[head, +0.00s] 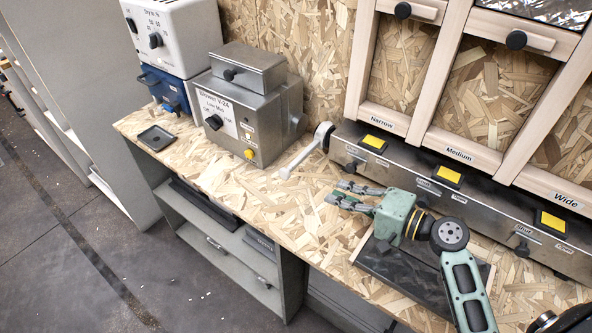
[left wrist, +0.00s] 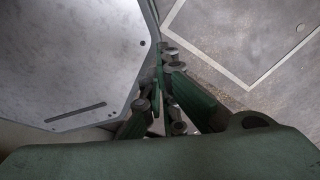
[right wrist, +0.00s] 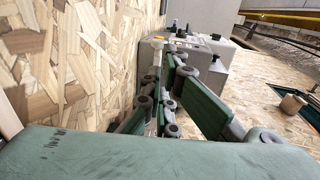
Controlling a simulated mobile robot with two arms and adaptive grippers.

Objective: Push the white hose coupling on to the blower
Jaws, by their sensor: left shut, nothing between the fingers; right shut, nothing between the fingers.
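The blower (head: 250,115) is a grey metal box with a label, a black knob and a yellow button, at the back of the bench. It also shows beyond the fingers in the right wrist view (right wrist: 210,62). A round port (head: 297,122) shows on its right side. A pale ring with a long handle (head: 303,156), which looks like the white hose coupling, is right of the blower and apart from it. My right gripper (head: 340,194) is shut and empty over the bench, right of and nearer than the handle's end. My left gripper (left wrist: 168,75) is shut and empty, away from the bench.
A long metal console (head: 480,202) with yellow buttons runs along the back right, under wooden frames. A dark mat (head: 400,272) lies under my right arm. A small black tray (head: 156,138) and a white-and-blue unit (head: 180,40) are at the left. Bare bench lies before the blower.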

